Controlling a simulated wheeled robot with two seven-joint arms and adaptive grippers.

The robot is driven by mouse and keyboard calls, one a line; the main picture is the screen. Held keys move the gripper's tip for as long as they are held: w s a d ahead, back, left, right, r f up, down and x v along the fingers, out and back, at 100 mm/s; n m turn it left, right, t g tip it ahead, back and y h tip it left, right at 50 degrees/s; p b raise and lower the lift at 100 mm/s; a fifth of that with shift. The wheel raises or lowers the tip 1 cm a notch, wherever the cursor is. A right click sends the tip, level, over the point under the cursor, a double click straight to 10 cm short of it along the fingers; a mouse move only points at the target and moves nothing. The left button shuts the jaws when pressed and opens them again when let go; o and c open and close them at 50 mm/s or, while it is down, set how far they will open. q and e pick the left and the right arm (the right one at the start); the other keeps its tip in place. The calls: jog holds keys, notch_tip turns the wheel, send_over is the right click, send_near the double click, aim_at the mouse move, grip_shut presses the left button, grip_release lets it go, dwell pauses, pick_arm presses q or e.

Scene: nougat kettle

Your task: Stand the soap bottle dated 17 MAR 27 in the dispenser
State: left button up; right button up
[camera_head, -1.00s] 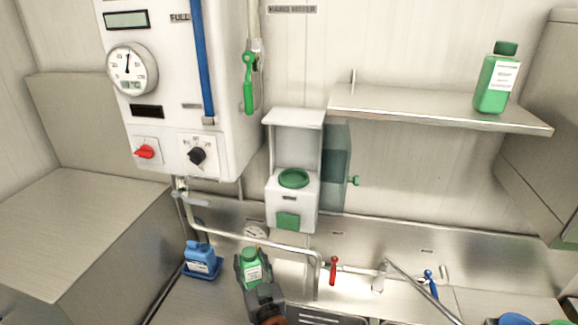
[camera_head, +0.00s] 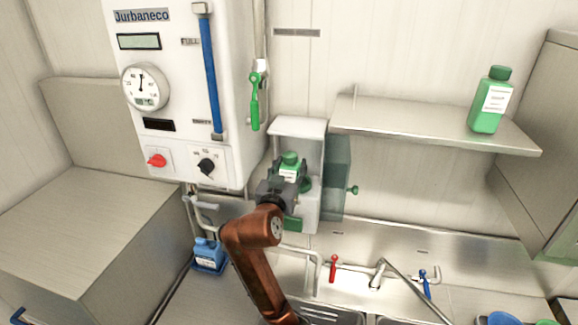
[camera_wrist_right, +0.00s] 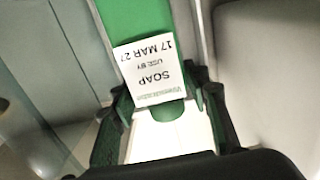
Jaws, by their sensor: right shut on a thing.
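The green soap bottle (camera_head: 290,160) is upright at the dispenser's open bay. In the right wrist view the bottle (camera_wrist_right: 130,22) shows a white label (camera_wrist_right: 150,72) reading SOAP, USE BY, 17 MAR 27, upside down. My right gripper (camera_head: 283,186) is shut on this bottle from the front. The white dispenser (camera_head: 298,127) hangs on the wall with its clear door (camera_head: 337,165) swung open to the right. The gripper hides most of the dispenser's green ring, so I cannot tell whether the bottle rests in it. My left gripper is not in view.
Another green bottle (camera_head: 489,103) stands on the wall shelf (camera_head: 430,121) at the right. A blue bottle (camera_head: 207,252) stands lower left of the dispenser. The white kettle unit (camera_head: 190,85) is close on the left. Taps and a sink lie below.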

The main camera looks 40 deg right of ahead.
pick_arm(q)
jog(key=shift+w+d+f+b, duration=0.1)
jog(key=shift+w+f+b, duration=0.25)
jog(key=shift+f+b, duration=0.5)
pick_arm(e)
jog(key=f+x, duration=0.1)
jog(key=x, duration=0.9)
jog(key=shift+d+f, duration=0.15)
jog(key=shift+f, duration=0.1)
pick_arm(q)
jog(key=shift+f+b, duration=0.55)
pick_arm(e)
jog(key=shift+f, duration=1.15)
jog(key=o, duration=1.7)
jog(key=shift+w+r, duration=0.1)
jog(key=shift+r, duration=0.1)
jog(key=o, duration=0.4)
jog(key=shift+c, duration=0.2)
